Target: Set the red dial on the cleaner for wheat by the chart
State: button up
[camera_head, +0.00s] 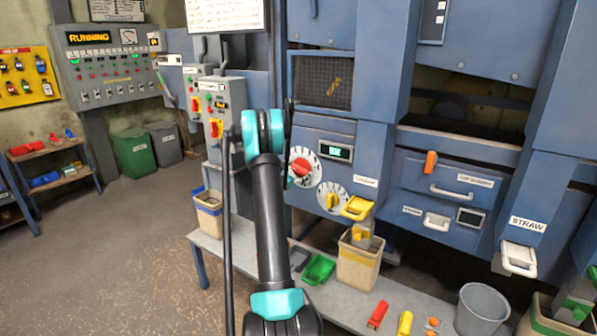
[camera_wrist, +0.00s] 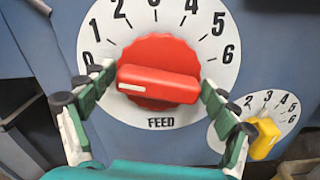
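The red dial (camera_wrist: 165,62) fills the middle of the wrist view, on a white face marked 0 to 6 and labelled FEED. The white line on its grip bar points left, slightly below the 0. In the head view the red dial (camera_head: 301,166) is on the blue cleaner (camera_head: 335,132), partly behind my arm. My gripper (camera_wrist: 158,82) is open, one finger at each end of the grip bar. I cannot tell whether the fingers touch it. A white chart (camera_head: 228,14) hangs at the top of the head view, cut off and too small to read.
A yellow dial (camera_wrist: 264,138) sits below right of the red one, close to my right finger. A small green-lit display (camera_head: 335,151) is right of the red dial. A grey bench (camera_head: 235,246) with bins and scoops stands below. The floor at left is clear.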

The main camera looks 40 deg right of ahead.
jog(key=c, duration=0.7)
jog(key=shift+m, duration=0.3)
jog(key=m, duration=0.4)
jog(key=shift+s, duration=0.1)
jog(key=shift+f+m, duration=0.15)
jog(key=shift+m, duration=2.35)
jog(key=o, duration=1.2)
